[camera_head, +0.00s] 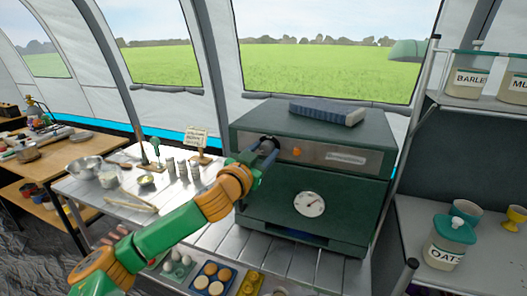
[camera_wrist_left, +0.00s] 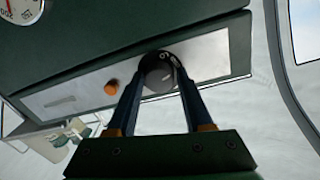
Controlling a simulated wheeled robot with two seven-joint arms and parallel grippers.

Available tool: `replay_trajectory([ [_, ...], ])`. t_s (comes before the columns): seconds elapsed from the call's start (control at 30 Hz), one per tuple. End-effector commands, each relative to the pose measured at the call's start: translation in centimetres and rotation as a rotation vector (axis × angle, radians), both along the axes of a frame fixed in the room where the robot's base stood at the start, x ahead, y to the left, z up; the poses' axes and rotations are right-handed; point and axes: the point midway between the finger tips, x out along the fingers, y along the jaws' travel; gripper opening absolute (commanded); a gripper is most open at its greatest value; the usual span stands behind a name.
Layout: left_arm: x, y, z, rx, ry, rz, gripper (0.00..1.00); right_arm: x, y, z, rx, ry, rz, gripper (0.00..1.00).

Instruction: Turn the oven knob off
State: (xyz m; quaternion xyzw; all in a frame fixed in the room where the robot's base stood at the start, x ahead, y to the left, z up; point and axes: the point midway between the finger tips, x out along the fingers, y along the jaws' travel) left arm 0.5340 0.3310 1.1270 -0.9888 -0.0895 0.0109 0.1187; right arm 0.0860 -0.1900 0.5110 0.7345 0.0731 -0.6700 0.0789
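The dark green oven (camera_head: 340,190) stands on the slatted table, with a metal control strip (camera_head: 325,156) along its upper front. The round dark oven knob (camera_wrist_left: 158,76) sits on that strip and has white markings along its rim. My left gripper (camera_head: 268,146) reaches the left end of the strip and mostly covers the knob in the head view. In the left wrist view, its two fingers (camera_wrist_left: 161,80) lie on either side of the knob and appear to press on it. An orange button or lamp (camera_head: 297,151) sits beside the knob. My right gripper is not in view.
An oats jar (camera_head: 450,240) stands at right.

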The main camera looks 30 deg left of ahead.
Motion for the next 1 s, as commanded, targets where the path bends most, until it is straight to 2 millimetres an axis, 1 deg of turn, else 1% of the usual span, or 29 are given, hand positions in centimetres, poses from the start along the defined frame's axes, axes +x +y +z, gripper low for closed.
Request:
replay_trajectory([
  [0.03,0.0,0.0,0.0,0.000,0.000,0.000,0.34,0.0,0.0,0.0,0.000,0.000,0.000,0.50],
  [0.07,0.0,0.0,0.0,0.000,0.000,0.000,0.26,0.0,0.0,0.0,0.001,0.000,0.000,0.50],
  [0.1,0.0,0.0,0.0,0.000,0.000,0.000,0.16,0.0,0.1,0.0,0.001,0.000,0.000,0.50],
  [0.17,0.0,0.0,0.0,0.000,0.000,0.000,0.00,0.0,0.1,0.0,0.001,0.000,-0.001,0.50],
  [0.4,0.0,0.0,0.1,0.014,0.003,0.000,0.00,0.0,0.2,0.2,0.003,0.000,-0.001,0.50],
  [0.57,0.0,0.0,0.2,0.072,0.017,0.001,0.00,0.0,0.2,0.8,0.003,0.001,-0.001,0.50],
  [0.77,0.0,0.0,0.4,0.214,0.053,0.000,0.00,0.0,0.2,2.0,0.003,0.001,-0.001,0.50],
  [1.0,0.0,0.0,0.5,0.434,0.107,-0.001,0.00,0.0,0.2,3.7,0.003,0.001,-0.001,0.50],
])
